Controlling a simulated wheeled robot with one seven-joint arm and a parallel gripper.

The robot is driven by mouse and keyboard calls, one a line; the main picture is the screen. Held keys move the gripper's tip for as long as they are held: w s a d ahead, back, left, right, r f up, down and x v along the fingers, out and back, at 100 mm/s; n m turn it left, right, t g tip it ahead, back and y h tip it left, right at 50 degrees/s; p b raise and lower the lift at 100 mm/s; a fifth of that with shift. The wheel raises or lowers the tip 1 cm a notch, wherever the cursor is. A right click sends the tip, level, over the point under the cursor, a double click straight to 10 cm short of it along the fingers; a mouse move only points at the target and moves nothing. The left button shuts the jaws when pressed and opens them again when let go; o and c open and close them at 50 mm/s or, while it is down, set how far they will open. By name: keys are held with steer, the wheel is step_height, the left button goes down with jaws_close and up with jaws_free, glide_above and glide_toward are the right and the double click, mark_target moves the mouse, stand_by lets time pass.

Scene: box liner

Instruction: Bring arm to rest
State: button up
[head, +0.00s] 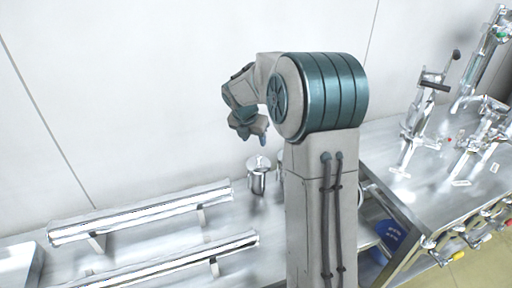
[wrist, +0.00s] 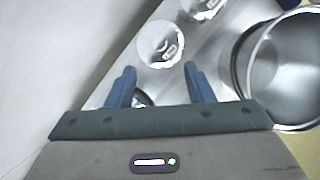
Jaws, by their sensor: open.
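My gripper (wrist: 160,78) is open in the wrist view, with its two blue fingers apart and nothing between them that I can see held. In the head view my gripper (head: 258,136) hangs small and partly hidden at the end of my folded arm. It is in front of the white wall, above the metal counter. A lidded metal canister (head: 258,180) stands on the counter below it. In the wrist view a round metal lid (wrist: 160,45) shows beyond the fingertips, apart from them.
A large open metal pot (wrist: 290,70) is at the right in the wrist view. Two metal rails (head: 140,215) run along the left counter. Metal taps or dispensers (head: 420,120) stand on the right counter. A blue container (head: 388,238) sits below it. The wall (head: 150,90) is close behind.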

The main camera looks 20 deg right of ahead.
steer(key=shift+v, duration=2.15)
